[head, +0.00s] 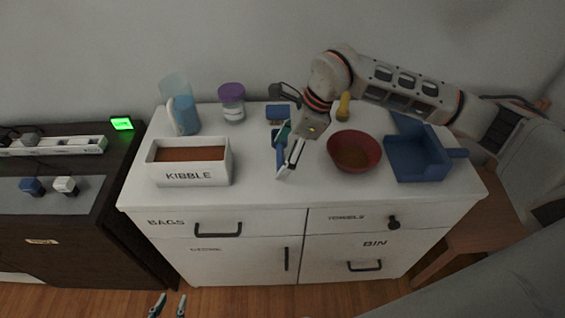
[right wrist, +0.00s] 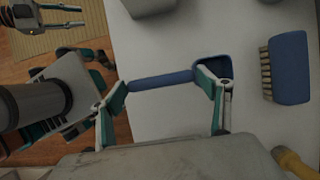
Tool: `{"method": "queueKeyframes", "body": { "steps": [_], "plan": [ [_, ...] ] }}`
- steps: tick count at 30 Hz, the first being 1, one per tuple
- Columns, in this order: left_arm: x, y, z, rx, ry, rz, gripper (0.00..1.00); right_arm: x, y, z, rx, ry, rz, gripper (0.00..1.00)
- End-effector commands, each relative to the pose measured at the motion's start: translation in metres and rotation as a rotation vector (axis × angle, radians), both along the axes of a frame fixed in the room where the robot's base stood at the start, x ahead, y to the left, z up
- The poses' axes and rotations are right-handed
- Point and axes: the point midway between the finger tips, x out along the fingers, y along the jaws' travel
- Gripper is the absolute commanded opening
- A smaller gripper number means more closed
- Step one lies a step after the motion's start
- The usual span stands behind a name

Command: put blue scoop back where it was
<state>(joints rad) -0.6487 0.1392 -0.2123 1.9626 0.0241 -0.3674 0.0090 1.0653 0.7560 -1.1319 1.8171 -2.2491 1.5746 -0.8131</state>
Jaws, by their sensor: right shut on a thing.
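The blue scoop (right wrist: 160,80) lies between the spread fingers of my right gripper (right wrist: 165,100) in the right wrist view. One finger is at its handle end and the other at its bowl end. In the head view my right gripper (head: 286,152) holds the scoop (head: 280,158) over the white cabinet top, between the kibble bin and the red bowl. The white kibble bin (head: 188,175), holding brown kibble, stands at the left front. My left gripper (head: 167,306) is open and empty at the bottom edge, in front of the cabinet.
A red bowl (head: 354,151) and a blue dustpan (head: 418,160) stand to the right. A blue brush (head: 277,113), a purple-lidded jar (head: 232,103) and a clear pitcher (head: 180,108) stand behind. A yellow handle (head: 343,105) is behind the bowl. The cabinet's front middle is clear.

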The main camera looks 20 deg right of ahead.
Motion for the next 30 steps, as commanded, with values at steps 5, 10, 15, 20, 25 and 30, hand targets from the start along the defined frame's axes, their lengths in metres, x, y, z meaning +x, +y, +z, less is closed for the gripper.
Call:
{"method": "queueKeyframes", "body": {
  "steps": [5, 10, 15, 20, 25, 30],
  "plan": [
    [0.0, 0.0, -0.001, 0.001, 0.001, 0.0, 0.29, -0.001, 0.0, -0.028, -0.001, 0.005, 0.0, 0.6],
    [0.0, 0.0, -0.001, 0.001, 0.001, 0.0, 0.29, -0.001, 0.0, -0.036, 0.0, 0.0, 0.001, 0.6],
    [0.0, 0.0, -0.001, 0.001, 0.001, 0.0, 0.29, -0.001, 0.0, -0.036, -0.001, 0.001, 0.0, 0.6],
    [-0.001, 0.0, -0.003, 0.001, 0.003, -0.001, 0.29, -0.001, 0.0, -0.039, -0.001, 0.001, 0.0, 0.84],
    [-0.001, 0.0, -0.003, 0.001, 0.003, -0.001, 0.29, 0.0, 0.0, -0.039, -0.001, 0.001, 0.0, 0.93],
    [-0.001, 0.0, -0.003, 0.001, 0.003, -0.001, 0.29, 0.0, 0.0, -0.038, -0.001, 0.001, 0.0, 0.93]
  ]
}}
